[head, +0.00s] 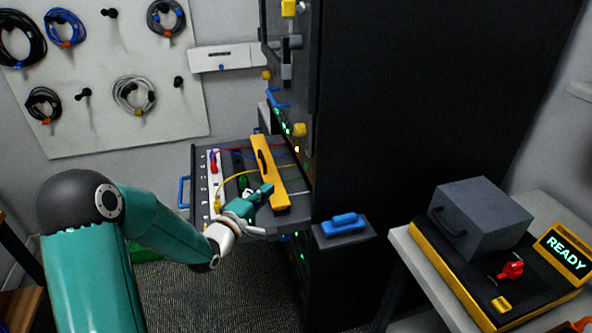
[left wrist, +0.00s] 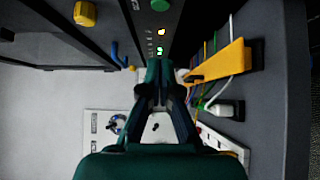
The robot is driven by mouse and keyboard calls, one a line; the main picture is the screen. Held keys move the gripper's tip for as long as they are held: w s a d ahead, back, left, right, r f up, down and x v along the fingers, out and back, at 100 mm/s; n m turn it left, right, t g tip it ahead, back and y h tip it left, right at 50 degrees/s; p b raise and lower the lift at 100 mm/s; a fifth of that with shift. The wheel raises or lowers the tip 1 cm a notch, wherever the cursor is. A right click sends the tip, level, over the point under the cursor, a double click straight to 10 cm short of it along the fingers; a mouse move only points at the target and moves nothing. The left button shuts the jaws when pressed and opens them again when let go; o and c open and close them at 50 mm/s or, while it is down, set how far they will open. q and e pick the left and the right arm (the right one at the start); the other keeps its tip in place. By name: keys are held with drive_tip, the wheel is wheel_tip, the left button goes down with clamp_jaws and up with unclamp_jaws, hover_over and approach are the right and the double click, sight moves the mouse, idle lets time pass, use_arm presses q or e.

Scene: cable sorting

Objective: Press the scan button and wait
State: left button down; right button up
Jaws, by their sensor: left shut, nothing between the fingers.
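My left gripper (head: 268,189) reaches from the left over the pulled-out shelf of the dark rack, its teal fingers beside the yellow bar. In the left wrist view the fingers (left wrist: 160,66) are shut and empty, pointing at a dark panel with small lit lamps (left wrist: 160,40). A round green button (left wrist: 160,5) sits on that panel, ahead of the fingertips and apart from them in the picture. I cannot read a label on it, so I cannot tell whether it is the scan button. My right gripper is out of view.
The yellow bar (head: 264,160) and coloured cables lie on the shelf (head: 200,160). A blue handle (head: 343,222) sits on a ledge right of it. At the right, a grey box (head: 484,215) stands near a red knob (head: 511,269) and a READY display (head: 566,252). Coiled cables hang on the pegboard (head: 110,60).

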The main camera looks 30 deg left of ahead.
use_arm(q)
drive_tip(key=p, duration=0.2)
approach(306, 166)
drive_tip(key=w+a, duration=0.4)
drive_tip(key=w, duration=0.1)
drive_tip(key=w+d+p, duration=0.1)
drive_tip(key=w+d, duration=0.1)
drive_tip(key=shift+w+f, duration=0.25)
drive_tip(key=shift+f, duration=0.05)
